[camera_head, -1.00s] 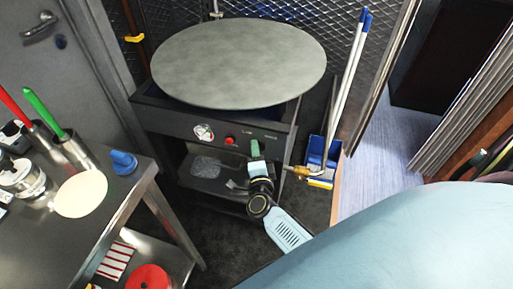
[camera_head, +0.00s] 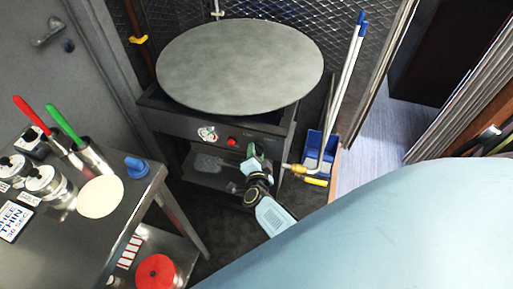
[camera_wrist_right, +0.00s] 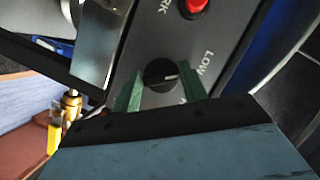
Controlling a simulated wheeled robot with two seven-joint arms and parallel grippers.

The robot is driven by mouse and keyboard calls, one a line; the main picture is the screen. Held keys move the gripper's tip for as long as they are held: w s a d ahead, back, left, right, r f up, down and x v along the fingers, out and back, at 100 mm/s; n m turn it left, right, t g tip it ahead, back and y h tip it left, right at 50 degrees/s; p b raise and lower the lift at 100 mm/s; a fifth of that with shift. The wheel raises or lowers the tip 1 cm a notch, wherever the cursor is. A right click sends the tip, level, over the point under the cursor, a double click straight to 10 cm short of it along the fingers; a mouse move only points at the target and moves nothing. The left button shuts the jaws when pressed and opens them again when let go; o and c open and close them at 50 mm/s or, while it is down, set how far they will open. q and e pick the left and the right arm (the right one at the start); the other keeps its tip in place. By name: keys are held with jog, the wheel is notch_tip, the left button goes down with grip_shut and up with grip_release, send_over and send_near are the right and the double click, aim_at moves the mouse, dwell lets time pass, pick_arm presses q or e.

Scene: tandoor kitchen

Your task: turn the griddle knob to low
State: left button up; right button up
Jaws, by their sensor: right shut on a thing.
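The griddle (camera_head: 240,65) has a large round grey plate above a dark front panel. Its black knob (camera_wrist_right: 160,74) shows in the right wrist view with a pale pointer line aimed to the right, roughly toward the lettering LOW (camera_wrist_right: 206,64). My right gripper (camera_head: 255,152) is at the panel in the head view, right of the red button (camera_head: 232,141). In the right wrist view its green fingers stand on both sides of the knob, and it is shut on it. Another label below the knob is mostly hidden. My left gripper is not in view.
A round gauge (camera_head: 207,133) sits left on the panel. A brass valve (camera_head: 296,168) and a blue dustpan (camera_head: 318,146) are close right of my gripper. A steel table (camera_head: 125,205) with utensils stands at left. The floor at right is open.

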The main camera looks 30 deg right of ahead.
jog(key=o, duration=0.9)
jog(key=p+v, duration=0.2)
jog(key=v, duration=1.1)
jog(key=shift+s, duration=0.2)
